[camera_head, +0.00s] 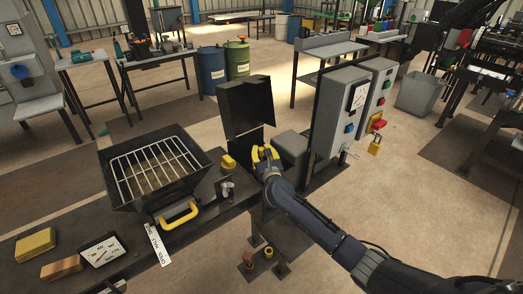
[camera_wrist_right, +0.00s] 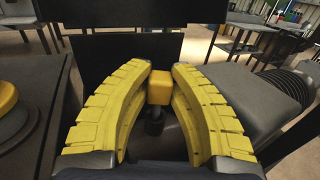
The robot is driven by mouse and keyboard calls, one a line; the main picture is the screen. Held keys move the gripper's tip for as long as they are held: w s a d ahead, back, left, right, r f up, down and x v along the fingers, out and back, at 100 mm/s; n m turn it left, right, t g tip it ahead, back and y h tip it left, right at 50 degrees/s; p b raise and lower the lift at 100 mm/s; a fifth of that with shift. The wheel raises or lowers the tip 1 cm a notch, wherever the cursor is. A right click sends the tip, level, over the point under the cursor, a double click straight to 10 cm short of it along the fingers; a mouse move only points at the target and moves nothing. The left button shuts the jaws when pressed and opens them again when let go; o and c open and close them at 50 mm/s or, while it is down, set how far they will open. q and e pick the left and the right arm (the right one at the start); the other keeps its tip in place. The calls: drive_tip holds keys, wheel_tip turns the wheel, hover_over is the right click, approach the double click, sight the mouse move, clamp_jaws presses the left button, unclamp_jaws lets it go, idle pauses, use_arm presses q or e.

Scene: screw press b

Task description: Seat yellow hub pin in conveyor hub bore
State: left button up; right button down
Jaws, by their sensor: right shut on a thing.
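My right gripper (camera_head: 264,154) is beside the dark upright panel at the bench's right end. In the wrist view its yellow ribbed fingers (camera_wrist_right: 160,72) are closed on a small yellow block-shaped head, which looks like the yellow hub pin (camera_wrist_right: 159,88). A dark round shaft shows below that head. In the head view the fingers cover the pin. I cannot make out the conveyor hub bore, nor tell whether the shaft is in it. My left gripper is not in view.
A yellow knob (camera_head: 229,162) and a small metal post (camera_head: 227,190) stand left of the gripper. A black bin with a wire rack (camera_head: 153,167) is further left. Grey control boxes (camera_head: 343,110) rise to the right. A dark upright panel (camera_head: 243,105) stands behind.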

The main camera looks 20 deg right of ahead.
drive_tip(key=shift+f, duration=0.2)
drive_tip(key=c, duration=1.2)
unclamp_jaws()
drive_tip(key=shift+o, duration=0.2)
